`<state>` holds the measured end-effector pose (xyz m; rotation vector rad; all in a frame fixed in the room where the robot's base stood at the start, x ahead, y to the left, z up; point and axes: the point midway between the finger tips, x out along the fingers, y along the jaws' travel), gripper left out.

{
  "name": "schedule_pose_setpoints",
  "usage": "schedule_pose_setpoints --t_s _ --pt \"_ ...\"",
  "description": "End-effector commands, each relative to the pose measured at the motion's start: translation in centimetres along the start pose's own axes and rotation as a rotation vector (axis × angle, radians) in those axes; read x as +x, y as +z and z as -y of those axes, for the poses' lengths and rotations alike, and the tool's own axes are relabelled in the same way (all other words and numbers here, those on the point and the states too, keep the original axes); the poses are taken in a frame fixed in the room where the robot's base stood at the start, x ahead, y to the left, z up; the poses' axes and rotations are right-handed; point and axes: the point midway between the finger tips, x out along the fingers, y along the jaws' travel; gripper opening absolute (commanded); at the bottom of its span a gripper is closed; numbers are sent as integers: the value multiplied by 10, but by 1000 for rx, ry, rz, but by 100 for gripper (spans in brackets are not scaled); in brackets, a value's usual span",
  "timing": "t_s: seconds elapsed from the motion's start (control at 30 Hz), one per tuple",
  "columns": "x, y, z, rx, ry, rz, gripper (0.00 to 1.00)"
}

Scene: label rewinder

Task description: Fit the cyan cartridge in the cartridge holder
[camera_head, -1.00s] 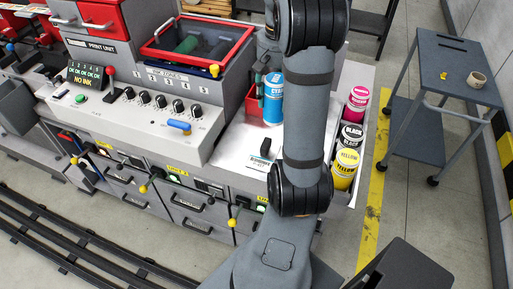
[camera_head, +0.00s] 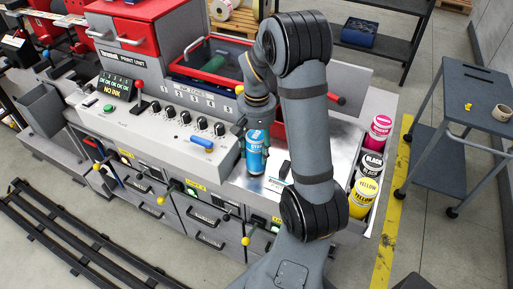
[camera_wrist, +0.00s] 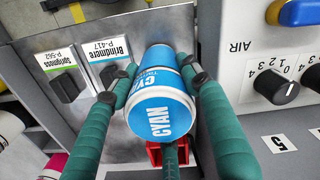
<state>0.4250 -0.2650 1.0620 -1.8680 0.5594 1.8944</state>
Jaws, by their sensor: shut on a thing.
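In the wrist view the CYAN end of the cartridge (camera_wrist: 160,118) faces the camera. In the head view the cartridge is over the left part of the metal worktop, close to the control panel's right end. Whether it touches the worktop is unclear. I cannot make out the cartridge holder for certain; a red part (camera_wrist: 154,154) shows partly behind the cartridge.
Magenta (camera_head: 381,127), black (camera_head: 372,162) and yellow (camera_head: 363,197) cartridges stand along the worktop's right side. The control panel (camera_head: 160,125) has knobs, a blue-handled lever and a display reading NO INK. Two labelled cards with dark blocks (camera_wrist: 68,88) lie on the worktop.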

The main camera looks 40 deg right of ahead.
Motion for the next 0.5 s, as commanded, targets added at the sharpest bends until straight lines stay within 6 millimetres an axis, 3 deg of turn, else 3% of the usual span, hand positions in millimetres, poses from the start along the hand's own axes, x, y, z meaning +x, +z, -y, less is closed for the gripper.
schedule_pose_setpoints --t_s 0.4,0.43,0.5 --pt "7 -1 0 0 -1 -3 0" --pt "7 0 0 0 -1 -1 47" --pt "6 0 0 0 -1 -1 52"
